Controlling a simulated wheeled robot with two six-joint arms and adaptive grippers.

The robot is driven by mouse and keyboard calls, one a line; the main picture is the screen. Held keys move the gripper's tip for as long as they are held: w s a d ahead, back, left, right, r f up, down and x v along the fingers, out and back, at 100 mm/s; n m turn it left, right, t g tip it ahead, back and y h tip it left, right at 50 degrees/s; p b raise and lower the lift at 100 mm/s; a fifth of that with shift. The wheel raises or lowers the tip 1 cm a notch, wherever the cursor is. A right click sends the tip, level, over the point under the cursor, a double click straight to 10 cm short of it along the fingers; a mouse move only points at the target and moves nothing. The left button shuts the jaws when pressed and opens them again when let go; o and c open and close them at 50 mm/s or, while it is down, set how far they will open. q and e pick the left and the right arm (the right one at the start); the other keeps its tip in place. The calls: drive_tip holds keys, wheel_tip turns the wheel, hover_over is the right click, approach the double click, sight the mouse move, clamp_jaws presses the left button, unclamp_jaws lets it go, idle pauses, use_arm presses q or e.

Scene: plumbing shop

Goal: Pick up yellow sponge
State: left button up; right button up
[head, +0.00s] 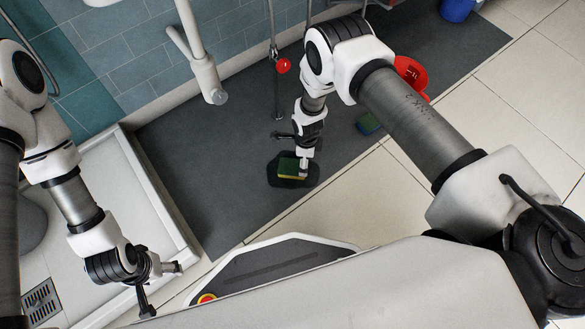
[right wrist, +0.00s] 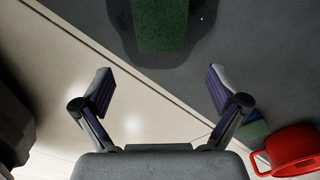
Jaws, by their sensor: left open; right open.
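A yellow sponge with a green top (head: 290,168) lies on the dark grey floor mat, in a darker wet-looking patch. In the right wrist view its green face (right wrist: 160,25) shows at the top edge, cut off by the frame, ahead of the fingertips. My right gripper (head: 292,153) is over the sponge's near surroundings in the head view. In its wrist view the right gripper (right wrist: 157,85) has its fingers spread wide with nothing between them. My left gripper (head: 163,279) is open and empty at the lower left, by the white shower tray.
A green and blue block (head: 368,123) lies on the mat (head: 200,180) further right, beside a red bucket (head: 412,76). A blue bucket (head: 457,9) stands at the back. A white shower tray (head: 157,200) borders the left. A red knob (head: 284,66) hangs near the wall.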

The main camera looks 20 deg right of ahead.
sight(292, 169)
wheel_tip(292, 169, down, 8)
drive_tip(key=b, duration=0.4)
drive_tip(key=shift+d+r, duration=0.15)
drive_tip(key=shift+r, duration=0.2)
drive_tip(key=c, duration=0.9)
drive_tip(key=shift+o, duration=0.2)
drive_tip(key=shift+r, duration=0.1)
